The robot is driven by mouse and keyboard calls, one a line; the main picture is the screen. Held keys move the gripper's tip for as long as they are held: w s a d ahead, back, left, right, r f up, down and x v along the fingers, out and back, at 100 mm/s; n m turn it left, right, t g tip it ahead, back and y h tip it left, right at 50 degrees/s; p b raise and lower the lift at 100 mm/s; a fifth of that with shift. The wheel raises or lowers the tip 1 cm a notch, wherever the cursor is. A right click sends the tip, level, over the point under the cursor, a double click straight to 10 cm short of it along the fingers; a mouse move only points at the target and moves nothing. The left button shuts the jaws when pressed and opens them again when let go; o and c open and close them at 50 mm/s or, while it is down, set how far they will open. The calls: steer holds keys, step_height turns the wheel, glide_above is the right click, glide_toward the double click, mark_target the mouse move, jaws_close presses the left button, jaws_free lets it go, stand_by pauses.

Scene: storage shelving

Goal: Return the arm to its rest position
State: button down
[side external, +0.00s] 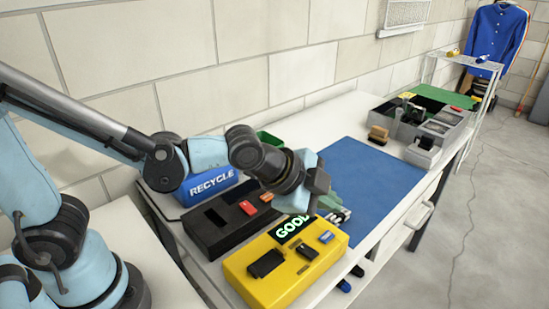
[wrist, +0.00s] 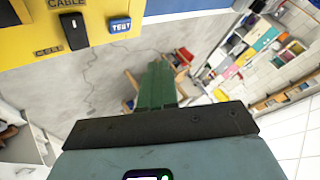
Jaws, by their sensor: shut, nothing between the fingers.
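My arm reaches in from the left in the side external view. My gripper (side external: 334,204) hangs over the bench between the yellow box (side external: 250,282) and the blue mat (side external: 375,175), its pale green fingers partly hidden behind the dark wrist. In the wrist view my gripper (wrist: 158,66) shows its green fingers closed together with nothing between them. The yellow box also shows at the top left of the wrist view (wrist: 100,8), apart from the fingers.
A black box (side external: 205,232) with a red piece and a blue RECYCLE bin (side external: 213,190) stand left of the gripper. A grey tray (side external: 452,136) of parts is at the far end. The wall runs behind the bench; the blue mat is mostly clear.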

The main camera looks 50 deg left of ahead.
steer(key=s+a+n+y, duration=0.2)
steer(key=s+a+n, duration=0.2)
steer(key=a+n, duration=0.3)
steer(key=s+a+r+n+g+y, duration=0.1)
steer(key=s+a+n, duration=0.3)
steer(key=a, duration=0.6)
steer(key=n, duration=0.2)
steer(key=shift+s+a+r+n+y, duration=0.15)
steer(key=shift+n+y, duration=0.25)
